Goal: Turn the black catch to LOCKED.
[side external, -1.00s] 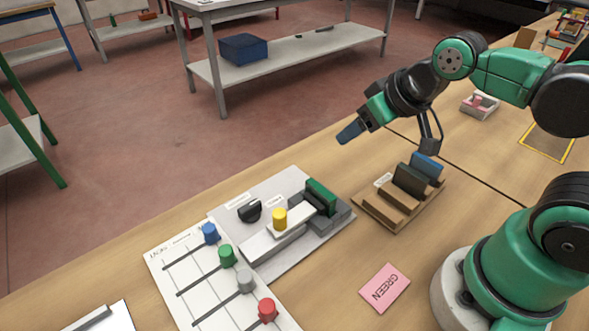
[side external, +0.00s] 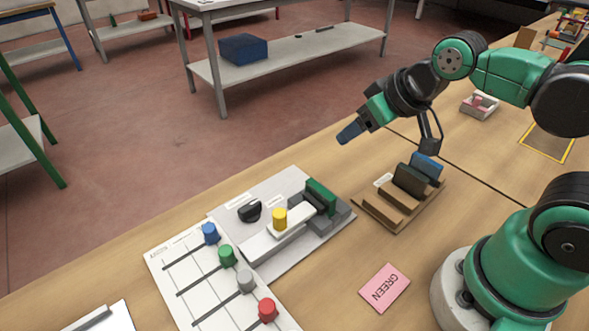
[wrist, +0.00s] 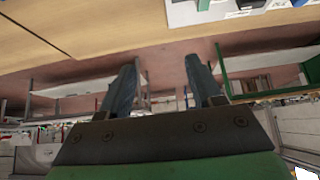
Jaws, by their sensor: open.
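The black catch (side external: 250,210) is a round knob on the light grey plate of the edger (side external: 228,219), left of the yellow knob (side external: 280,218). Small labels stand near it, too small to read. A green block (side external: 321,196) sits in the grey holder at the plate's right end. My gripper (side external: 350,132) is open and empty, raised above the table's far edge, well to the upper right of the catch and apart from it. In the wrist view its two blue fingers (wrist: 160,80) are spread with nothing between them; the catch is not clearly seen there.
A board with blue, green, grey and red (side external: 267,311) knobs on slots lies left of the edger. A wooden rack (side external: 368,208) with dark and blue pieces stands to its right, below my arm. A pink card (side external: 384,288) reading GREEN lies in front. Bare table surrounds the card.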

